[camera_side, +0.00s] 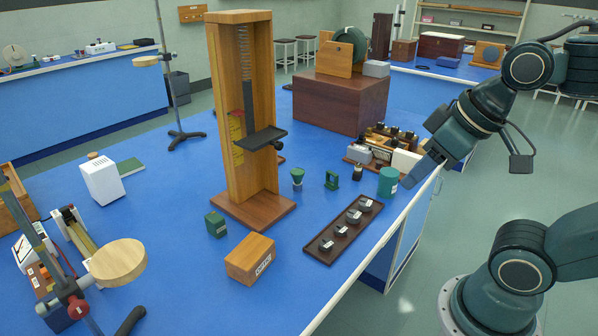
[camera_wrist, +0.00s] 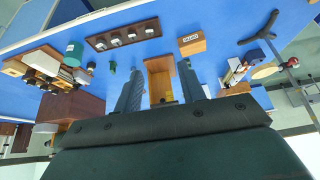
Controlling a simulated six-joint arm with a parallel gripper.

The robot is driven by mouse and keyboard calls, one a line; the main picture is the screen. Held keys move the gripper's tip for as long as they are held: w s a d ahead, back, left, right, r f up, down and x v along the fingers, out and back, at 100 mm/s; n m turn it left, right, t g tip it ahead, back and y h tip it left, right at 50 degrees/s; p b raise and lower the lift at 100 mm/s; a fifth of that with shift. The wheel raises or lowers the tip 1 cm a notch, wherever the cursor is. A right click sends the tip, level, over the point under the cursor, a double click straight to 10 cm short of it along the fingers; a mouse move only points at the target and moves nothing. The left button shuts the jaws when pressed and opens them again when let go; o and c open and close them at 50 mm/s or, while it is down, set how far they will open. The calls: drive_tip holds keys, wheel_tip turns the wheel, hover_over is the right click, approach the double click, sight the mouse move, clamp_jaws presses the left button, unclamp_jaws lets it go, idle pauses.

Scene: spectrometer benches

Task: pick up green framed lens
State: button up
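The green framed lens (camera_side: 331,180) stands upright on the blue bench in the side view, between a green funnel-shaped piece (camera_side: 297,177) and a small black-topped jar (camera_side: 358,171). In the wrist view a small green shape (camera_wrist: 112,67), left of the fingers, appears to be the same lens. My gripper (camera_side: 416,173) is above the bench's right edge, to the right of the lens and apart from it. In the wrist view my gripper (camera_wrist: 162,80) has its two fingers spread with nothing held between them.
A teal cylinder (camera_side: 388,182) stands between the lens and my gripper. A brown tray (camera_side: 318,250) with several metal weights lies in front. A tall wooden stand (camera_side: 223,110) rises to the left. A wooden box (camera_side: 340,102) and a cluttered board (camera_side: 352,158) are behind.

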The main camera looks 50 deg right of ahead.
drive_tip(key=w+d+f+m+t+y, duration=0.1)
drive_tip(key=w+d+f+m, duration=0.1)
drive_tip(key=w+f+m, duration=0.35)
drive_tip(key=w+d+f+m+t+y, duration=0.1)
drive_tip(key=w+d+f+m, duration=0.1)
drive_tip(key=w+m, duration=0.55)
drive_tip(key=w+d+f+m+t+y, duration=0.2)
drive_tip(key=w+d+f+m, duration=0.15)
drive_tip(key=w, duration=0.55)
drive_tip(key=m+t+h, duration=0.4)
drive_tip(key=m+h, duration=0.2)
drive_tip(key=m, duration=1.5)
approach(337, 176)
drive_tip(key=shift+s+a+r, duration=0.15)
drive_tip(key=shift+a+r, duration=0.4)
drive_tip(key=shift+a, duration=0.1)
drive_tip(key=shift+s+d+f+m+h, duration=0.2)
drive_tip(key=shift+d+f+m+h, duration=0.1)
drive_tip(key=shift+d+m+h, duration=0.15)
drive_tip(key=shift+x, duration=4.3)
drive_tip(key=shift+a+f, duration=0.1)
drive_tip(key=shift+a, duration=0.05)
drive_tip(key=shift+x, duration=2.55)
drive_tip(key=shift+f, duration=0.1)
